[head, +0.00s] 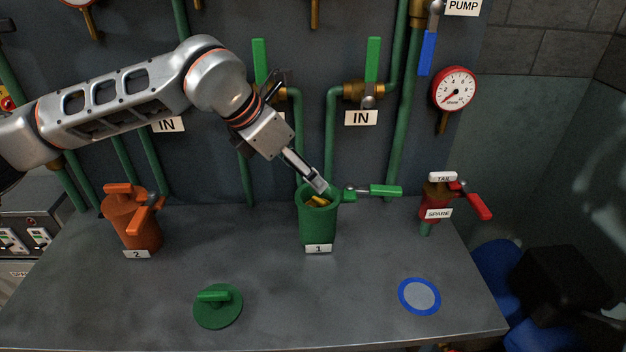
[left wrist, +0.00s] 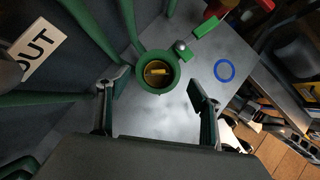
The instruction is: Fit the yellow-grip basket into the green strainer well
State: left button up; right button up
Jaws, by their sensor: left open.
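The green strainer well (head: 318,228), labelled 1, stands upright near the back of the bench with its top open. The yellow grip (head: 318,201) of the basket shows inside the well, below the rim. In the left wrist view the yellow grip (left wrist: 157,71) lies across the round dark opening of the green well (left wrist: 156,88). The rest of the basket is mostly hidden by the well wall. My left gripper (head: 319,187) is just above the well mouth. In the left wrist view its fingers (left wrist: 158,80) are apart with nothing between them. My right gripper is not in view.
A green lid with handle (head: 229,312) lies front left. A blue-ringed grey disc (head: 419,296) is front right. An orange strainer (head: 140,232), labelled 2, stands left; a red spare unit (head: 437,203) is right. Green pipes and a green valve handle (head: 384,191) crowd the well's back and right.

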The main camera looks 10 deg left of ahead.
pick_arm(q)
jog(key=v, duration=0.5)
jog(key=shift+r, duration=0.1)
